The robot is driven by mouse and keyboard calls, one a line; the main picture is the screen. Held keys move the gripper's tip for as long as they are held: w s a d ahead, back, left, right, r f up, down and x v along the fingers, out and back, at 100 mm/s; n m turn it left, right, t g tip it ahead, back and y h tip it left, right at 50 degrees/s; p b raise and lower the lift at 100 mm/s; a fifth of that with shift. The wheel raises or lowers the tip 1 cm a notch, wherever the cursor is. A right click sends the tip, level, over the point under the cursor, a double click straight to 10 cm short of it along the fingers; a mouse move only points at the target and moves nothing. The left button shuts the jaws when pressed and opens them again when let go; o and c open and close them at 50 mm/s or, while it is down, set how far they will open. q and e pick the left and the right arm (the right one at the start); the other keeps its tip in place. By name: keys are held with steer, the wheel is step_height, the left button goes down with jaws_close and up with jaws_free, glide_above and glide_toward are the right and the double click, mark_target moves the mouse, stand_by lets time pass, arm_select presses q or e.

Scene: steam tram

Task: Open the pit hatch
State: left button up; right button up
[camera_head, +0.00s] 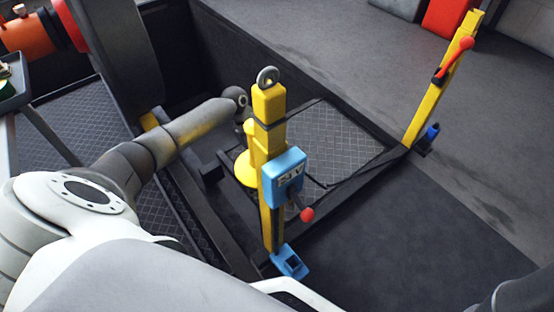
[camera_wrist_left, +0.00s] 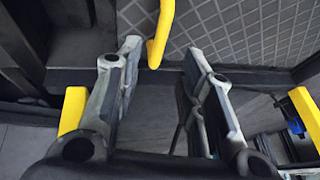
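The pit hatch appears to be the diamond-patterned dark plate (camera_head: 335,140) in a black frame between two yellow posts; the patterned plate also fills the top of the left wrist view (camera_wrist_left: 245,28). In the left wrist view, my left gripper (camera_wrist_left: 162,55) is open, its two grey fingers spread apart. A bent yellow bar (camera_wrist_left: 160,35) hangs down between the fingertips, with a gap visible on either side. In the head view my left arm reaches in from the left, and its gripper is not clearly visible behind the near post. My right gripper is not in view.
The near yellow post (camera_head: 268,105) carries a blue box (camera_head: 284,178) and a red-knobbed lever (camera_head: 305,213). The far yellow post (camera_head: 437,90) has a red lever (camera_head: 457,56). A tray (camera_head: 13,82) stands at far left. Grey floor (camera_head: 480,150) lies open to the right.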

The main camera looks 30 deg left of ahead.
arm_select(q)
steer(key=b+x, duration=0.3)
steer(key=x, duration=0.4)
steer(key=shift+b, duration=0.35)
steer(key=shift+a, duration=0.1)
jaws_close()
